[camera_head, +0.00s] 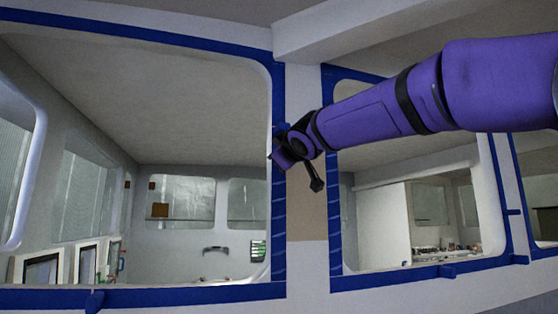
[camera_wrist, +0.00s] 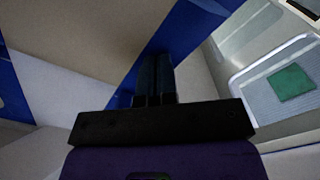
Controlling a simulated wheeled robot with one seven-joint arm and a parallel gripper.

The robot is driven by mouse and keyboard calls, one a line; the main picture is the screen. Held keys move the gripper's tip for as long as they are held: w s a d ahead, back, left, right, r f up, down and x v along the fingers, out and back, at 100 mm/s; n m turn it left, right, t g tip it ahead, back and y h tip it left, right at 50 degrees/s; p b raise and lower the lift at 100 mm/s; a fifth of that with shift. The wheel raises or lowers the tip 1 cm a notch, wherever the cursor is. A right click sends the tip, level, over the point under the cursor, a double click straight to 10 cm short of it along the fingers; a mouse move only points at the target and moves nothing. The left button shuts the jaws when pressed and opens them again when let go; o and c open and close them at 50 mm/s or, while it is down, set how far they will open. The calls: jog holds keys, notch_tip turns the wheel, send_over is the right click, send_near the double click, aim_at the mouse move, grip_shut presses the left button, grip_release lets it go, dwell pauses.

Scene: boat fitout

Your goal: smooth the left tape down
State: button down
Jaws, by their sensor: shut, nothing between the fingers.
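The left tape (camera_head: 278,225) is a blue vertical strip on the right edge of the left window. Pale slanted marks show along its lower part. My gripper (camera_head: 277,157) is at this strip, about midway up, and covers a piece of it. In the wrist view the shut, empty fingers (camera_wrist: 155,62) lie over a blue strip (camera_wrist: 190,35) that runs diagonally. I cannot tell whether the fingertips touch it. The right tape (camera_head: 335,225), with similar pale marks, stands across a light post (camera_head: 305,265).
Blue tape also runs along the window tops and bottoms, with small blue tabs (camera_head: 95,301) (camera_head: 447,271) on the lower strips. Through the left opening a cabin interior shows. A green patch (camera_wrist: 291,83) shows in the wrist view. My arm spans the right window's upper part.

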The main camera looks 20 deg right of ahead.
aim_at(279, 178)
dwell(0.3)
jog(key=shift+f, duration=1.65)
jog(key=shift+f, duration=0.1)
jog(key=shift+w+d+f, duration=0.1)
jog(key=shift+f, duration=0.7)
